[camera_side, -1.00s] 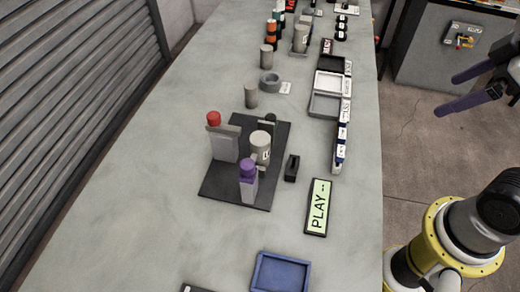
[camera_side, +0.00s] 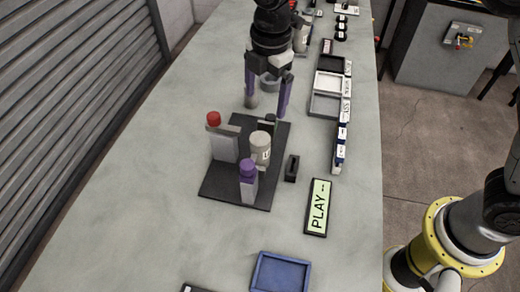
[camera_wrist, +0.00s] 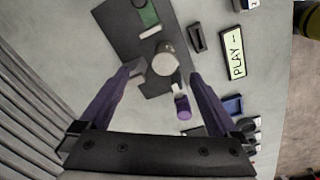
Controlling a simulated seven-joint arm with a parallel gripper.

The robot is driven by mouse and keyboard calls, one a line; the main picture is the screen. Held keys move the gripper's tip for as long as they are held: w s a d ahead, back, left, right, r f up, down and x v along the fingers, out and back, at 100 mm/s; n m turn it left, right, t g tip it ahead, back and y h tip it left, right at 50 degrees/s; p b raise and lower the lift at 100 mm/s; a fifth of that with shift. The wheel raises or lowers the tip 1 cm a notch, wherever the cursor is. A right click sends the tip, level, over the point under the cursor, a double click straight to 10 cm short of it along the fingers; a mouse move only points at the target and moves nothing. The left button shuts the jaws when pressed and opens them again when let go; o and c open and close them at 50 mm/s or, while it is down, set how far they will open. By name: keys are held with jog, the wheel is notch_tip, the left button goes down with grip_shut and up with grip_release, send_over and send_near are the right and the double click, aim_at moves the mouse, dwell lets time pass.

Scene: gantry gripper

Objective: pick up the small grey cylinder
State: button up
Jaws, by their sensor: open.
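A paler grey cylinder with a label (camera_side: 260,150) stands on the mat. I cannot tell which one the task means. My gripper (camera_side: 268,106) points down, open and empty, its purple fingers apart. It appears to be raised above the table. In the wrist view, a pale grey cylinder (camera_wrist: 163,62), apparently the labelled one, shows between and beyond the fingertips.
A small black holder (camera_side: 292,168), a PLAY sign (camera_side: 318,207) and a blue tray (camera_side: 281,273) lie nearby. The table's left side is clear.

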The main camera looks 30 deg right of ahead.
aim_at(261, 139)
jog(key=a+f, duration=0.1)
jog(key=s+f, duration=0.1)
jog(key=f, duration=0.1)
jog(key=shift+a+g, duration=0.3)
jog(key=shift+a, duration=0.05)
notch_tip(261, 139, down, 8)
jog(key=shift+s+r, duration=0.1)
jog(key=shift+r, duration=0.1)
jog(key=shift+a+f, duration=0.1)
jog(key=shift+f, duration=2.8)
jog(key=shift+c, duration=0.2)
jog(key=shift+r, duration=0.1)
grip_shut()
